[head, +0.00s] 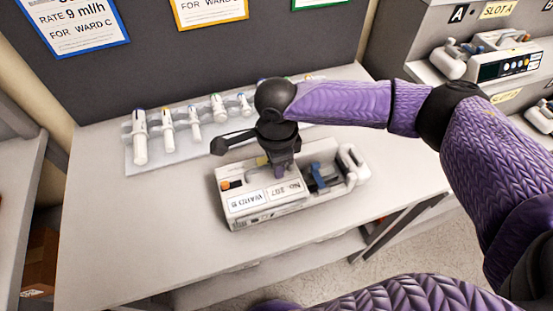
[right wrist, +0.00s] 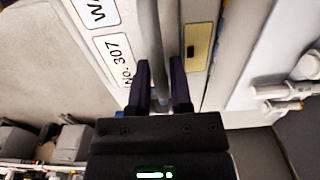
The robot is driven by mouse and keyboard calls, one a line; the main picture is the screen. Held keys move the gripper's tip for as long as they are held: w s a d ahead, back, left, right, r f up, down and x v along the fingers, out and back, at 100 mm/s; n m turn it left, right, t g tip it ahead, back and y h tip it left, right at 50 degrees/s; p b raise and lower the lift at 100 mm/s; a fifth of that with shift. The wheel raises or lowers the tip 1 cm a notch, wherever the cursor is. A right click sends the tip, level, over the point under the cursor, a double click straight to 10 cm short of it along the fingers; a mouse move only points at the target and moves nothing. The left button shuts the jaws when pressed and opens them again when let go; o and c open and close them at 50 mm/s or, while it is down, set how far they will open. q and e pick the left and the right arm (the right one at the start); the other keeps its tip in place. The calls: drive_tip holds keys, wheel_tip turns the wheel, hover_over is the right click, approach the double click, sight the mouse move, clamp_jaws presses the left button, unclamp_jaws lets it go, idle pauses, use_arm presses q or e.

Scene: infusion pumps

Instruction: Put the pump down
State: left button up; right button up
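The white pump (head: 262,207) has labels "WARD B" and a number that reads "No. 307" in the right wrist view (right wrist: 112,48). It is level at the middle of the grey table (head: 105,240); I cannot tell whether its underside touches the tabletop. My right gripper (head: 280,172) comes down onto the pump's top from above. In the right wrist view its two dark fingers (right wrist: 160,85) stand on either side of a grey bar on the pump and appear shut on it. My left gripper is not in view.
A white rack with several syringes (head: 140,138) stands behind the pump at the table's back left. A grey shelf with slot labels (head: 497,10) and another pump (head: 507,62) is at the right. Table surface is free left of the pump.

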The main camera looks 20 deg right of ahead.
drive_tip(key=shift+o, duration=1.3)
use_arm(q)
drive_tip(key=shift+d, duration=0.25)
use_arm(e)
drive_tip(key=shift+r, duration=0.2)
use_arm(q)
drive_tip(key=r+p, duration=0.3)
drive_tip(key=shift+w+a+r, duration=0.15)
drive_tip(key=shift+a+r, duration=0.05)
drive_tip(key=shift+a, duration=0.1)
use_arm(e)
wheel_tip(320, 180, up, 12)
drive_tip(key=shift+f, duration=0.1)
